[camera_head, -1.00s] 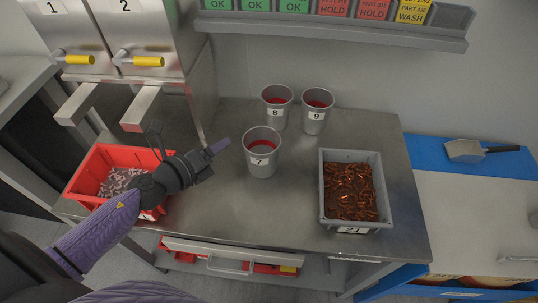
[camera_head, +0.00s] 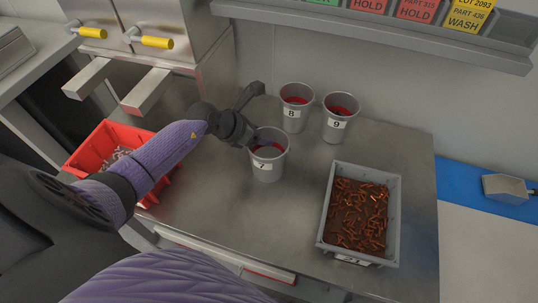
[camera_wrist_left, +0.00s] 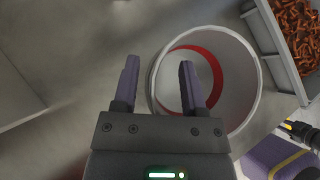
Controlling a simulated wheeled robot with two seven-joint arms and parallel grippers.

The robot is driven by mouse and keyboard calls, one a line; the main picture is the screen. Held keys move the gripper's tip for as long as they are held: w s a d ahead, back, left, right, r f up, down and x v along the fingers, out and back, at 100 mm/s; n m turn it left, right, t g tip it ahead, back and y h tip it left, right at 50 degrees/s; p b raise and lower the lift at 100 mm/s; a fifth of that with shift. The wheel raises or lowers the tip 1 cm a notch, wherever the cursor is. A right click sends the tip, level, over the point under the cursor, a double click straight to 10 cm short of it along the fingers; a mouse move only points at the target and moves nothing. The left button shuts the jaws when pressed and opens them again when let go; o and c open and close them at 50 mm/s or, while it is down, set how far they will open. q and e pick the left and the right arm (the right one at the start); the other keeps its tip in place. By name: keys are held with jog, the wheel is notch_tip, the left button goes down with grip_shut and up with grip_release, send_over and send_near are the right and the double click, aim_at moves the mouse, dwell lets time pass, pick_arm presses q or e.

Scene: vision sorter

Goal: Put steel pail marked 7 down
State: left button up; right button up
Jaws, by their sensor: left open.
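The steel pail marked 7 (camera_head: 266,173) stands upright on the steel table, with a red band inside it. My left gripper (camera_head: 262,142) is open at its rim, reaching in from the left. In the left wrist view the pail (camera_wrist_left: 245,95) shows from above; one finger of the gripper (camera_wrist_left: 157,85) is left of the rim and the other overlaps its opening. I cannot tell whether either finger touches the wall. My right gripper is not seen.
Pails marked 8 (camera_head: 293,120) and 9 (camera_head: 335,132) stand just behind. A grey bin of copper-coloured parts (camera_head: 326,215) is at the right, a red bin (camera_head: 88,150) at the left. Dispenser chutes (camera_head: 150,92) overhang the back left. The table between pail 7 and the front edge is clear.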

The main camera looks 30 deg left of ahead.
pick_arm(q)
jog(key=shift+r, duration=0.1)
grip_shut()
dwell(1.2)
